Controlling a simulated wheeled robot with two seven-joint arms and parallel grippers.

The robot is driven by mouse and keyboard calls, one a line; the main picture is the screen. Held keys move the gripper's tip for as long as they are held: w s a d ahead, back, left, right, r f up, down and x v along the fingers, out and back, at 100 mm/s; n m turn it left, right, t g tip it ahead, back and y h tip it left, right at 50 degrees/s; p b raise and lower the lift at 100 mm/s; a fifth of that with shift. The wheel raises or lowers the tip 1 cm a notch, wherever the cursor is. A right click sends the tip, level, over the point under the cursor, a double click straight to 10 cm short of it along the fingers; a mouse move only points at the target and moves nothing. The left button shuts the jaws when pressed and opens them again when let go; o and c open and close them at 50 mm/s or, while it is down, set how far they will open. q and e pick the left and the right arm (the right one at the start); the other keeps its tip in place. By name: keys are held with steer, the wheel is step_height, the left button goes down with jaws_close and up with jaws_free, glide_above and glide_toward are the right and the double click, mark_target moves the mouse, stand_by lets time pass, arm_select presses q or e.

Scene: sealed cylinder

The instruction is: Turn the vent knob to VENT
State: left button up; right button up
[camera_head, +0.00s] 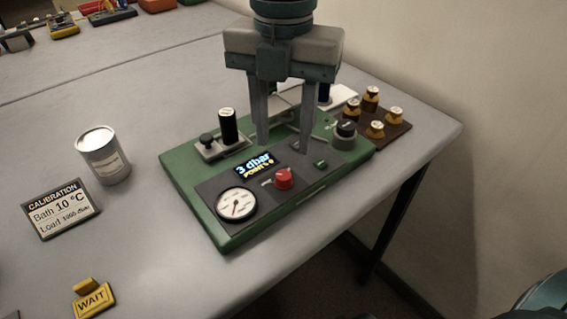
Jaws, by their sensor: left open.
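A green instrument base (185,190) with a dark panel lies on the grey table. A red knob (283,180) is on the panel beside a display (254,166) reading "3 dbar" and a round gauge (236,205). The lettering by the knobs is too small to read, so I cannot tell which is the vent knob. My left gripper (284,147) points down above the base, open and empty, its fingers apart behind the red knob. My right gripper is not in view.
A black cylinder (228,126) stands at the base's left. Brass weights (376,129) stand on a brown block at the right, near the table edge. A metal can (103,157), a calibration sign (61,208) and a yellow WAIT sign (93,299) are at the left.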

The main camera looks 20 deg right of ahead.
mark_target(284, 175)
arm_select(q)
step_height(284, 175, down, 7)
steer(key=shift+f, duration=0.2)
stand_by(0.3)
jaws_close()
